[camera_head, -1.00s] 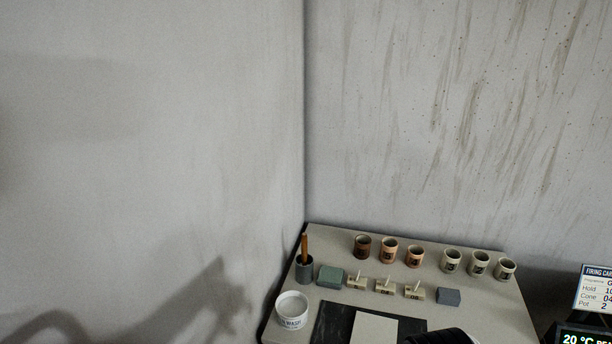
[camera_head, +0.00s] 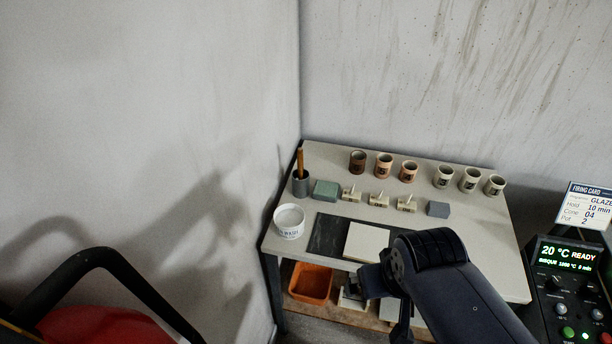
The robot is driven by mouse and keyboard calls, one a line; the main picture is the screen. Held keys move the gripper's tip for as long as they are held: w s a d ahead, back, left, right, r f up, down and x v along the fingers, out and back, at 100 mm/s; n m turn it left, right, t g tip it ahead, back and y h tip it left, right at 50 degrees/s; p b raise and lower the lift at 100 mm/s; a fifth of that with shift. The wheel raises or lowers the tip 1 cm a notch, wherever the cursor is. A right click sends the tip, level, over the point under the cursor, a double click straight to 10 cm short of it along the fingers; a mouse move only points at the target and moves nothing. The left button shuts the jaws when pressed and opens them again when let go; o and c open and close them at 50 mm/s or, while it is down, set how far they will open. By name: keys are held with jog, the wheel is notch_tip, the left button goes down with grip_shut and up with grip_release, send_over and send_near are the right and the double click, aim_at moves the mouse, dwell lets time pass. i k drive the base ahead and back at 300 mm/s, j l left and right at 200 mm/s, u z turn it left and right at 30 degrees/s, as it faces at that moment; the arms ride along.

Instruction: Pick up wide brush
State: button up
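A brush with an orange-brown handle (camera_head: 300,163) stands upright in a dark grey cup (camera_head: 301,186) at the back left of the table. Its bristles are hidden, so I cannot tell how wide it is. My gripper (camera_head: 362,290) shows in part at the table's front edge, to the right of and well in front of the cup. It is apart from the brush. Its fingers are too small and dark to tell whether they are open.
A white wash bowl (camera_head: 289,222) stands in front of the cup, and a green block (camera_head: 326,190) sits to its right. Small stamps, a grey block (camera_head: 438,209) and several pots line the table (camera_head: 475,233). A control panel (camera_head: 567,280) stands at right. Walls close the left and back.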

aim_at(300, 152)
jog(key=i+u, duration=0.2)
jog(key=u, duration=0.3)
jog(key=i+l+u, duration=0.2)
jog(key=u, duration=0.3)
jog(key=i+l+u, duration=0.15)
jog(key=u, duration=0.35)
